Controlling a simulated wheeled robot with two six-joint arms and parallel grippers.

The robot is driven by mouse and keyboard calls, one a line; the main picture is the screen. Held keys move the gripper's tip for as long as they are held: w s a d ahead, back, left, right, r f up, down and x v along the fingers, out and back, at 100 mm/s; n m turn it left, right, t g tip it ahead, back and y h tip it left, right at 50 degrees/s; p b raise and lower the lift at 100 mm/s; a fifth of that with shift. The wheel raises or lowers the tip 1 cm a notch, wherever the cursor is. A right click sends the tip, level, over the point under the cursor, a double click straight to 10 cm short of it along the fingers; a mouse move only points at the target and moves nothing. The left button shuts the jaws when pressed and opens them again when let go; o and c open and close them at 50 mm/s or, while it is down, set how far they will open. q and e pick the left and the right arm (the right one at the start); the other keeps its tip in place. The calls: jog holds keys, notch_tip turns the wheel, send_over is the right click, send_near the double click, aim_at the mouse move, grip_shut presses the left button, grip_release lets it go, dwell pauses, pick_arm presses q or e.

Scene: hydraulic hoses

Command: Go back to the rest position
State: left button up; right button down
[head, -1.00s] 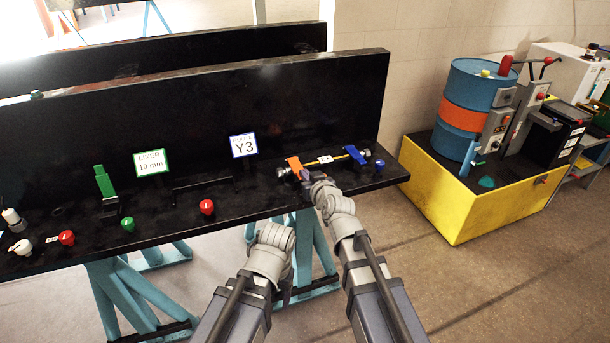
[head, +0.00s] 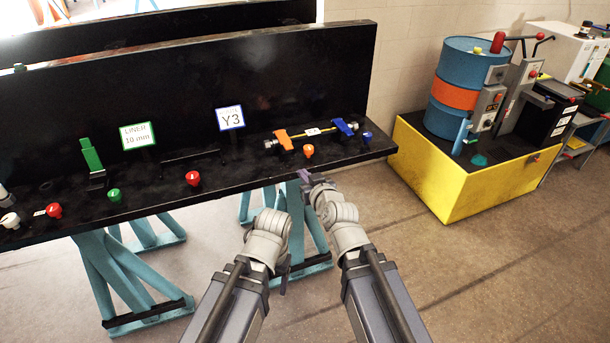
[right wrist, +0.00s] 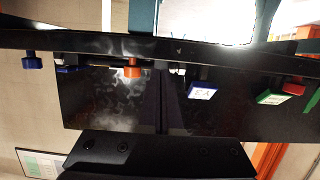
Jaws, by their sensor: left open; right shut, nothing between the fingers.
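My right gripper (head: 304,177) is shut and empty. It is just in front of the bench's front edge, below the orange knob (head: 308,151), and touches nothing I can see. My left gripper (head: 284,283) is open and hangs low in front of the bench, pointing down; its fingers are small and partly hidden by its wrist. The orange knob also shows in the right wrist view (right wrist: 133,69).
The black bench (head: 230,177) carries red knobs (head: 193,178), green knobs (head: 114,195) and signs such as Y3 (head: 230,118). Blue trestle legs (head: 105,275) stand below. A yellow-sided platform (head: 437,175) with a blue drum (head: 460,75) stands right. The floor between is clear.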

jog(key=s+a+f+n+g+h+p, duration=0.1)
jog(key=s+a+f+g, duration=0.2)
jog(key=s+f+g, duration=0.7)
jog(key=s+d+f+g+h, duration=0.2)
jog(key=s, duration=0.4)
jog(key=s+d+f+g+h, duration=0.2)
jog(key=s+d, duration=0.1)
jog(key=s, duration=0.3)
jog(key=shift+m+h+p, duration=0.3)
jog(key=shift+p, duration=0.15)
